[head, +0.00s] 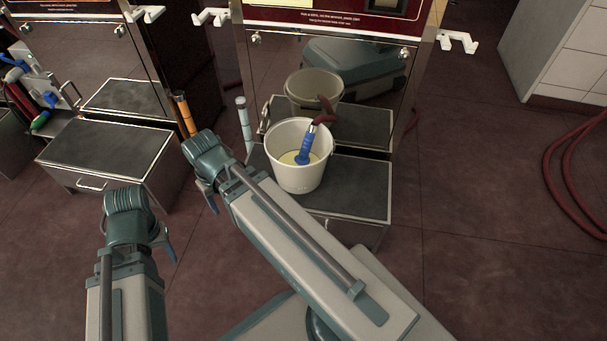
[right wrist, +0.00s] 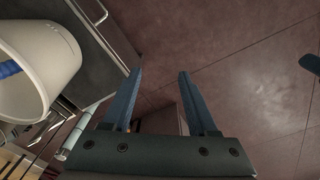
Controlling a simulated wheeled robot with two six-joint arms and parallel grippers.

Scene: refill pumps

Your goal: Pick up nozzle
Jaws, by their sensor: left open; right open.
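A blue nozzle (head: 305,150) with a dark red hose end stands tilted in a white bucket (head: 298,178) holding pale yellow liquid; its lower tip is hidden in the bucket. In the right wrist view the bucket (right wrist: 50,45) is at upper left, with a bit of the blue nozzle (right wrist: 9,69) at the frame edge. My right gripper (head: 209,196) is left of the bucket, pointing down; its two fingers (right wrist: 156,72) are apart with only floor between them. My left gripper (head: 167,246) is further left and nearer, over the floor, with a finger showing and nothing seen in it.
The bucket stands on a dark-topped metal step (head: 355,190) before a reflective cabinet (head: 330,60). A similar step (head: 105,150) is at left. Blue, red and green nozzles (head: 40,121) hang far left. A red hose (head: 560,185) lies at right.

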